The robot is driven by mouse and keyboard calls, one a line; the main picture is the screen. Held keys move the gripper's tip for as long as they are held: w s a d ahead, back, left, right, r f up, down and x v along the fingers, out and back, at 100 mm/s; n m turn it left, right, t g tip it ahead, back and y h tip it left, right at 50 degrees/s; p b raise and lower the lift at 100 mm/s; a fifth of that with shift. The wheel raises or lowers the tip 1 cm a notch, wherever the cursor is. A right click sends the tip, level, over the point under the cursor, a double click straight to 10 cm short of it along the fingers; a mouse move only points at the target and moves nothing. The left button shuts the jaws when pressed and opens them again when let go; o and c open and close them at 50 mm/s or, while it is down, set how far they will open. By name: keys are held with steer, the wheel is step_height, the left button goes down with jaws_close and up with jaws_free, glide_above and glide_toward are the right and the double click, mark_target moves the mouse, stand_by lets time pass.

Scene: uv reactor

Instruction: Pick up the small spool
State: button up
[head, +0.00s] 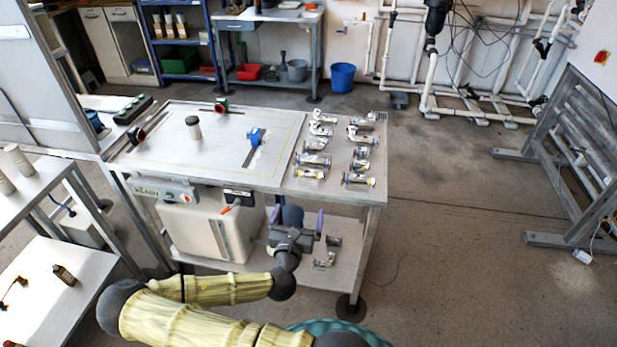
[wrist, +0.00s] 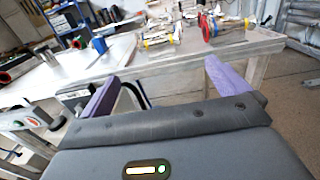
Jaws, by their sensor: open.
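Several small metal pipe pieces with flanges lie in two columns on the right part of the workbench; I cannot tell for certain which one is the small spool. Among them are a flanged piece (head: 313,159) in the left column and another (head: 357,179) at the front right. In the wrist view, a piece with yellow rings (wrist: 160,40) and a red-and-blue flanged part (wrist: 208,28) show beyond my fingers. My gripper (head: 297,218) is open and empty, its purple fingers apart in front of the bench's front edge. It also shows in the wrist view (wrist: 160,76).
The workbench (head: 285,182) has a light board with a dark-capped cylinder (head: 194,128) and a blue clamp-like tool (head: 254,142). Below are a pale tank (head: 205,230) and a metal fitting (head: 328,250) on the lower shelf.

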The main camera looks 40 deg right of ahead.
steer(key=p, duration=0.2)
glide_toward(308, 173)
steer(key=x, duration=0.5)
steer(key=shift+s+d+f, duration=0.1)
steer(key=shift+d+f, duration=0.1)
steer(key=shift+d, duration=0.05)
steer(key=shift+w+d+r+p, duration=0.15)
steer(key=shift+w+d+p, duration=0.1)
steer(key=shift+w+p, duration=0.1)
steer(key=p+x, duration=0.1)
steer(key=x, duration=0.2)
steer(key=shift+w+r, duration=0.15)
steer(key=shift+w+d, duration=0.35)
steer(key=shift+d, duration=0.05)
steer(key=shift+c, duration=0.2)
